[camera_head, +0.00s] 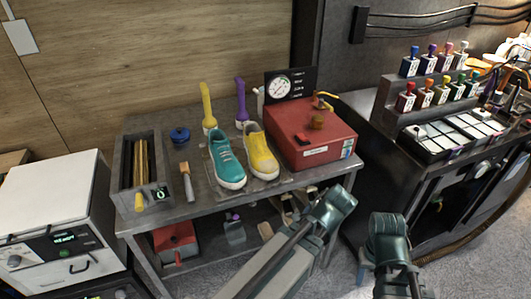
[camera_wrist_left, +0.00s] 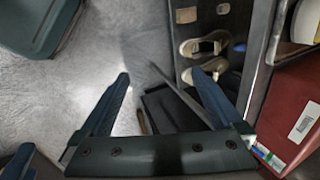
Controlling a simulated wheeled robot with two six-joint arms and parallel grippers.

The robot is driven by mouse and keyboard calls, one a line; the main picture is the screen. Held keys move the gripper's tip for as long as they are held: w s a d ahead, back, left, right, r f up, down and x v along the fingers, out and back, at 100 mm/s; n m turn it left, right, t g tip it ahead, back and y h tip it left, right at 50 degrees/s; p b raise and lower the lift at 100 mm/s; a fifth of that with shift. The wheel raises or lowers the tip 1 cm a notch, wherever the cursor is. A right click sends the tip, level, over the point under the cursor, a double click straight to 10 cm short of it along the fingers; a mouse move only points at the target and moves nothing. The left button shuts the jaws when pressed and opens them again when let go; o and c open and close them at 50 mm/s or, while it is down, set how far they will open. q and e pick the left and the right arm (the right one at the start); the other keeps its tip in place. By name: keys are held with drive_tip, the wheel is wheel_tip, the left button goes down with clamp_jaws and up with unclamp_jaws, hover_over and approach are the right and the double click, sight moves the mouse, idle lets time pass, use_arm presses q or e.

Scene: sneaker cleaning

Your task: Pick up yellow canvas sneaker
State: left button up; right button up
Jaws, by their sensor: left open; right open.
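The yellow canvas sneaker (camera_head: 262,157) stands upright on the metal table, toe towards me, between the teal sneaker (camera_head: 226,165) and the red box. A pale rim at the top right of the left wrist view may be its toe. My left gripper (camera_wrist_left: 160,85) is open and empty, its fingers spread over the grey floor beside the table, apart from the sneaker. In the head view my left arm hides it. My right gripper (camera_head: 390,272) is open at the lower right, in front of the table and well away from the sneaker; its fingertips show poorly.
The red box (camera_head: 318,138) with a gauge stands right of the sneaker. Yellow (camera_head: 207,108) and purple (camera_head: 241,103) handled tools stand behind. A brush (camera_head: 187,183) and a grey bin (camera_head: 144,195) are at left. Pale shoes (camera_wrist_left: 205,45) lie on the lower shelf.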

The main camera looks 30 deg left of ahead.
use_arm(q)
drive_tip(key=w+a+r+m+t+y, duration=0.2)
drive_tip(key=w+a+r+m, duration=0.15)
drive_tip(key=a, duration=0.25)
drive_tip(key=w+a+r+m+t+y, duration=0.2)
drive_tip(key=w+a+m, duration=0.3)
drive_tip(key=a, duration=0.1)
drive_tip(key=m+t+y, duration=0.3)
drive_tip(key=m, duration=0.7)
approach(258, 142)
drive_tip(key=shift+n+h, duration=0.25)
drive_tip(key=shift+h, duration=0.05)
drive_tip(key=b+x, duration=0.3)
drive_tip(key=x, duration=0.2)
drive_tip(key=shift+w+d, duration=0.15)
drive_tip(key=shift+w, duration=0.05)
drive_tip(key=shift+w+a+f, duration=0.15)
drive_tip(key=shift+w+a, duration=0.2)
drive_tip(key=shift+a, duration=0.1)
drive_tip(key=shift+w+a+f+b, duration=0.25)
drive_tip(key=shift+f+b, duration=0.1)
drive_tip(key=shift+b, duration=0.2)
drive_tip(key=b+x, duration=0.2)
drive_tip(key=x, duration=0.1)
drive_tip(key=shift+a+f, duration=0.15)
drive_tip(key=shift+f, duration=0.25)
drive_tip(key=shift+w+a+f, duration=0.1)
drive_tip(key=shift+w+a, duration=0.15)
drive_tip(key=shift+a, duration=0.05)
drive_tip(key=shift+c, duration=0.3)
